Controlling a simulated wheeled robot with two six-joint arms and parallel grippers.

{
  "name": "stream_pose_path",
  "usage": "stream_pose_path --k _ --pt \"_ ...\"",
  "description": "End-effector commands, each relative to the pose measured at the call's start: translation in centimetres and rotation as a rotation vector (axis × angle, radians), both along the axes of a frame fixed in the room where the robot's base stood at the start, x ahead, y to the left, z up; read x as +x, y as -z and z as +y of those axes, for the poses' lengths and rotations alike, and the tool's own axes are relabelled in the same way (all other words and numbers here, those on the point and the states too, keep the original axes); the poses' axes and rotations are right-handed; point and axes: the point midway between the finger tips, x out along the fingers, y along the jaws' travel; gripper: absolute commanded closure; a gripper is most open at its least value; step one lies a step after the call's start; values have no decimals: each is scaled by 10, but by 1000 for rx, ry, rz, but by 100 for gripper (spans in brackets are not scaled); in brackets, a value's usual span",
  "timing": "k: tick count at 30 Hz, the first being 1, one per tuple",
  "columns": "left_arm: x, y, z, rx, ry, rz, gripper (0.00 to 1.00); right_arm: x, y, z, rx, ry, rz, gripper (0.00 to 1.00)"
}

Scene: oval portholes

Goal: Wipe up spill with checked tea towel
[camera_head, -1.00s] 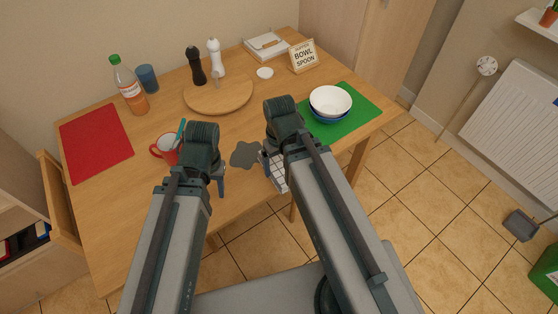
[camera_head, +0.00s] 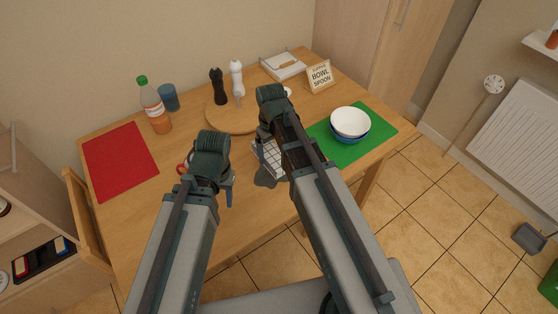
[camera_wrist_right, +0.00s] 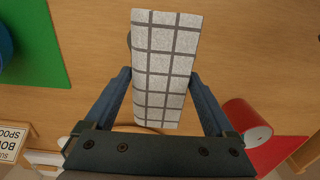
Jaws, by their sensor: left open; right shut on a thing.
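The white checked tea towel with grey lines (camera_head: 270,157) hangs in my right gripper (camera_head: 266,138). The right wrist view shows the towel (camera_wrist_right: 165,62) between both fingers (camera_wrist_right: 163,84). The dark grey spill (camera_head: 265,180) lies on the table near its front edge. In the head view the towel overlaps the spill's far part; I cannot tell whether they touch. My left gripper (camera_head: 228,188) is open and empty, left of the spill. It partly hides the red mug (camera_head: 183,167), which also shows in the right wrist view (camera_wrist_right: 246,122).
White and blue bowls (camera_head: 350,124) stand on a green mat (camera_head: 374,143) at the right. A round board (camera_head: 216,117), pepper mill (camera_head: 217,87), salt mill (camera_head: 237,80), bottle (camera_head: 153,106) and blue cup (camera_head: 169,97) stand farther back. A red mat (camera_head: 119,160) lies left. The front-left table is clear.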

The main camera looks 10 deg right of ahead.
Motion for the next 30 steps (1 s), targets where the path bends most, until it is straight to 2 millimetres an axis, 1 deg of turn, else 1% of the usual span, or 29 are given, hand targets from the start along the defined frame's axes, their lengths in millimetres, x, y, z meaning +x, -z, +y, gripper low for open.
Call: stream_pose_path --k 2,8,14,20,30 --pt "0 -1 0 0 0 0 50 3 -1 1 0 -4 0 55" --pt "0 2 0 0 0 0 50 2 2 1 0 -5 0 55" --pt "0 12 0 0 0 0 50 2 12 1 0 -4 0 55" --pt "0 31 0 0 0 0 50 2 31 0 0 -4 0 55" --pt "0 69 0 0 0 0 50 2 69 0 0 -4 0 55"
